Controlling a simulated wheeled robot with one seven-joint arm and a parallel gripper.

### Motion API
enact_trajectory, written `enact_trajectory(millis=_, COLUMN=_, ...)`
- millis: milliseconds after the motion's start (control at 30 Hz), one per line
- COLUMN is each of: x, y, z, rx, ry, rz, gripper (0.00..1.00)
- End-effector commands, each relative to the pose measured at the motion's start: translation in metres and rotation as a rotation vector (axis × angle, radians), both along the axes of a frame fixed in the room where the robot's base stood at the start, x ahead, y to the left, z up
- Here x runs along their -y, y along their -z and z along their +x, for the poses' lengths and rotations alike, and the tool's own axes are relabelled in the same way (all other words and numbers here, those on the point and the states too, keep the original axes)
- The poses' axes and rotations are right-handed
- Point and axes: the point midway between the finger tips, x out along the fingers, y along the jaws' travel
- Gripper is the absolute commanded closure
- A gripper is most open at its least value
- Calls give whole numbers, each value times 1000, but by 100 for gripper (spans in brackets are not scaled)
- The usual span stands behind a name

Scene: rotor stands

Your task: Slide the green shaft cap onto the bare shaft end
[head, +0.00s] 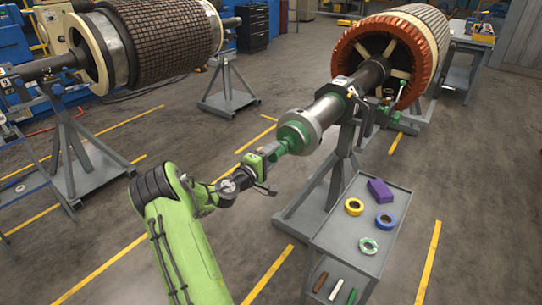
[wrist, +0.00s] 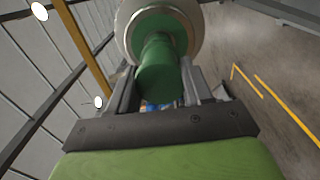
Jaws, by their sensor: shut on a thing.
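The green shaft cap (head: 292,136) is at the near end of the rotor shaft (head: 334,103). Its round green face lies against or over the silver end (head: 306,121) of the shaft; I cannot tell how far on it sits. My gripper (head: 276,151) is shut on the cap's narrow green stub. In the wrist view, the stub (wrist: 159,75) stands between the two fingers of my gripper (wrist: 160,88). The cap's wider disc shows beyond it, ringed by the silver shaft end (wrist: 129,22). The bare shaft end itself is hidden behind the cap.
A grey stand (head: 335,185) holds the shaft. Another rotor (head: 150,45) rests on stands at the left. The floor between is clear.

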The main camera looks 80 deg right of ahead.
Motion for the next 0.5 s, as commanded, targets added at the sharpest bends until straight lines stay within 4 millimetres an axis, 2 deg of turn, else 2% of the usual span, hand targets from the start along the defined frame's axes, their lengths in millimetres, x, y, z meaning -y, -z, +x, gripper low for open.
enact_trajectory(millis=500, x=6, y=0, z=-3, rx=1, ry=1, rz=-1, gripper=72)
